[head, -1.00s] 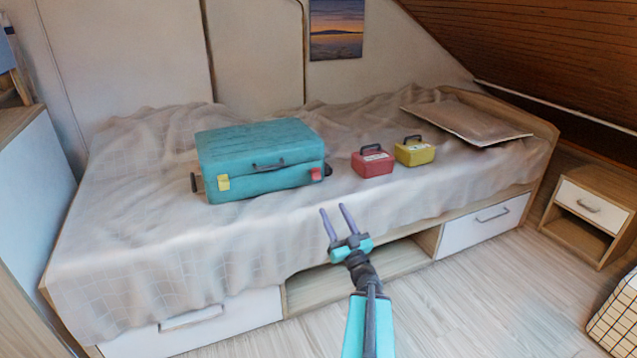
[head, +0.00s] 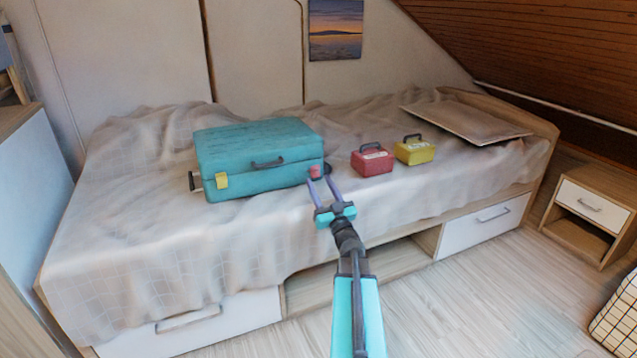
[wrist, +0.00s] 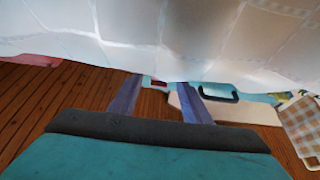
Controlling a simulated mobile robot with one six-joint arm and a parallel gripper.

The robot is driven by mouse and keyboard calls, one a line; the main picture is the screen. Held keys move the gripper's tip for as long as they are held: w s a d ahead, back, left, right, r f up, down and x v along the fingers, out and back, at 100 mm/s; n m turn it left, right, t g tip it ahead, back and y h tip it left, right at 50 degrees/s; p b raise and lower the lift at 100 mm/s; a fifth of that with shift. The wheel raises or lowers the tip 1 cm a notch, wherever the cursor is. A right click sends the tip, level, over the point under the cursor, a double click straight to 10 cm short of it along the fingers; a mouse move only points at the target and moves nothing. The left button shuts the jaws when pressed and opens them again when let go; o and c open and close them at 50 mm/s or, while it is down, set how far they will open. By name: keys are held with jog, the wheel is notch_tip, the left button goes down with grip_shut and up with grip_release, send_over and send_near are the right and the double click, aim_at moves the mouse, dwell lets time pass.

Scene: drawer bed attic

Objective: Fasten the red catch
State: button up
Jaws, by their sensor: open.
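A teal suitcase (head: 250,155) lies shut-looking on the bed, with its handle on the front side. The red catch (head: 314,171) is at the right end of that front, opposite a yellow catch (head: 221,180) on the left. My gripper (head: 319,176) is open, its fingertips in front of the red catch and partly overlapping it in the head view. In the wrist view the red catch (wrist: 158,84) shows small between the two spread fingers (wrist: 160,92). The jaws hold nothing. I cannot tell whether a fingertip touches the catch, nor its exact position.
A red box (head: 372,160) and a yellow box (head: 415,150) stand on the bed right of the suitcase. The draped bed cover (head: 240,235) is clear in front. A flat panel (head: 465,121) lies at the right end. A nightstand (head: 590,210) stands beyond.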

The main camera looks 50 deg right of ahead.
aim_at(314, 174)
jog(key=shift+x, duration=1.2)
